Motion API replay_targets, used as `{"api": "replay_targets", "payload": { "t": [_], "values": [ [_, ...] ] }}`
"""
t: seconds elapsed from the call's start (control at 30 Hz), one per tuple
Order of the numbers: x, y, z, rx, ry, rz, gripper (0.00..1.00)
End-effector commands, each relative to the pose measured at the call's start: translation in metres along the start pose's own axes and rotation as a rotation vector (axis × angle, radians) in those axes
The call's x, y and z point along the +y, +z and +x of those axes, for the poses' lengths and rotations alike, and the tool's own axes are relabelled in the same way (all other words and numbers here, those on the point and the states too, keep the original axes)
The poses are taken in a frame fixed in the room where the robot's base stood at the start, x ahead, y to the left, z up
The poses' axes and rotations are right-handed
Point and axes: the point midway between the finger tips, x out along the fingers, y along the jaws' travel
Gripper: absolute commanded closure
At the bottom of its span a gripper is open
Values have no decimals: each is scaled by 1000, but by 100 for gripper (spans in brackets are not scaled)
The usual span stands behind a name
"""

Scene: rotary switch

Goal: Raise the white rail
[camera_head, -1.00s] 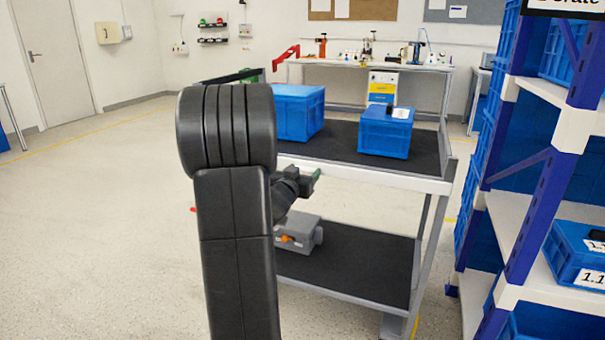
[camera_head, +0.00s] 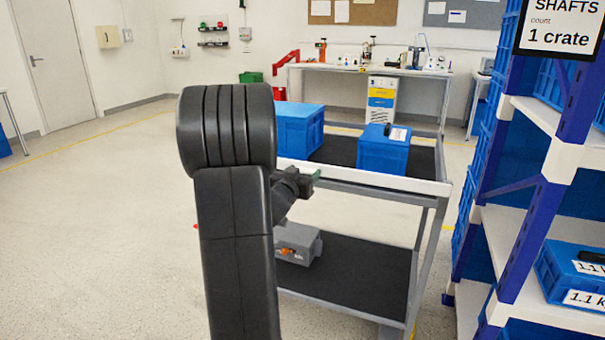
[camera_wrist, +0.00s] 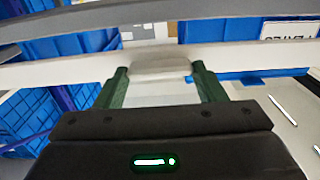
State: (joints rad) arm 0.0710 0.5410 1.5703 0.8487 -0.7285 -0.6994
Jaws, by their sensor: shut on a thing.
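The white rail (camera_head: 400,181) runs along the near side of the cart's upper deck. It stands above the grey deck edge, which shows under it. In the wrist view the white rail (camera_wrist: 60,72) crosses the picture, with a wider pale block on it between my green fingers. My gripper (camera_head: 314,175) is at the rail's left part and is shut on it; my gripper's fingers (camera_wrist: 162,80) sit on either side of the block. My dark arm hides the rail's left end and the left part of the cart.
Blue crates (camera_head: 383,150) stand on the upper deck, just behind the rail. A grey box (camera_head: 298,246) lies on the lower deck (camera_head: 345,275). A blue-and-white shelf rack (camera_head: 530,210) stands close on the right. The floor on the left is clear.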

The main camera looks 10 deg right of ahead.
Motion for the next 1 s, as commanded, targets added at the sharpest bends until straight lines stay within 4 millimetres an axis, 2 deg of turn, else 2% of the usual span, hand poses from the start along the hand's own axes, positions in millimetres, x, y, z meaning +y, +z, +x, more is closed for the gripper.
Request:
{"api": "replay_targets", "payload": {
  "t": [0.03,0.2,0.23,0.33,0.6,0.73,0.87,1.0],
  "values": [
    [0,-6,1,12,0,1,78],
    [0,-7,1,15,0,1,78],
    [0,-7,1,16,0,1,33],
    [0,-6,1,13,0,1,15],
    [0,-4,0,9,0,1,15],
    [-1,-4,-8,7,-2,1,15],
    [-1,-5,-29,7,-3,1,15],
    [-1,-5,-62,8,-3,0,15]
  ]
}}
